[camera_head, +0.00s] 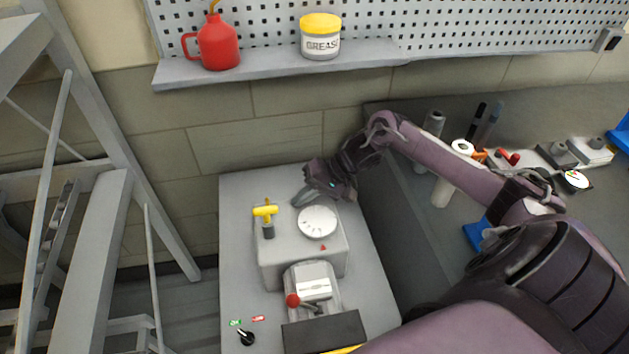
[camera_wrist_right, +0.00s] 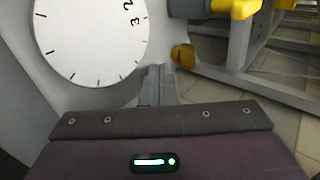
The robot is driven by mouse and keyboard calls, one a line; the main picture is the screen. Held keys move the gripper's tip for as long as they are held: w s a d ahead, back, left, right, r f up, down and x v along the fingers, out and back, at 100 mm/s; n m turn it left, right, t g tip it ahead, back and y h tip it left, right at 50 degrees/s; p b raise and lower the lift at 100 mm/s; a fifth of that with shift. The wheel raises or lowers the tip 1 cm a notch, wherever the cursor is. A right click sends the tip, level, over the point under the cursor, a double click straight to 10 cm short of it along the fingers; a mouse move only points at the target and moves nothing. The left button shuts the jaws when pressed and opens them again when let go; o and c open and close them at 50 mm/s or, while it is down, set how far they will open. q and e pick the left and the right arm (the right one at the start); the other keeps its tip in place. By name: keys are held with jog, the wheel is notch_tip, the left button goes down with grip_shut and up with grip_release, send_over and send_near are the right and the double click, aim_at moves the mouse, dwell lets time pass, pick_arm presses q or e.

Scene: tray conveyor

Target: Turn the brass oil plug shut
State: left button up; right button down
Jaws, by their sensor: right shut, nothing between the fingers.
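The brass oil plug appears to be the small brass knob (camera_wrist_right: 183,56) just past my fingertips in the right wrist view. It sits at the edge of the grey housing, and I cannot make it out in the head view. My right gripper (camera_head: 302,197) is at the far side of the grey housing (camera_head: 285,268), behind the white dial. Its fingers (camera_wrist_right: 158,82) are shut with nothing between them, close to the brass knob; I cannot tell if they touch it. My left gripper is not in view.
On the housing are a white dial (camera_head: 317,222) and a yellow T-handle (camera_head: 265,211) on a dark stem. A red-knobbed lever (camera_head: 293,300) is nearer. A grey bench (camera_head: 540,130) with small parts stands at right, a ladder-like frame (camera_head: 95,250) at left.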

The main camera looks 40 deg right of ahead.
aim_at(283, 213)
jog(key=w+a+b, duration=0.1)
jog(key=a+f+b, duration=0.1)
jog(key=a, duration=0.1)
jog(key=shift+w+a+f+b, duration=0.1)
jog(key=shift+w+b, duration=0.2)
jog(key=shift+w, duration=0.1)
jog(key=shift+w+a+b, duration=0.25)
jog(key=shift+a+b, duration=0.05)
jog(key=shift+a, duration=0.3)
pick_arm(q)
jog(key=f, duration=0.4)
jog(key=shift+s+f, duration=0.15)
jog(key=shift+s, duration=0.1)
pick_arm(e)
jog(key=shift+r, duration=0.2)
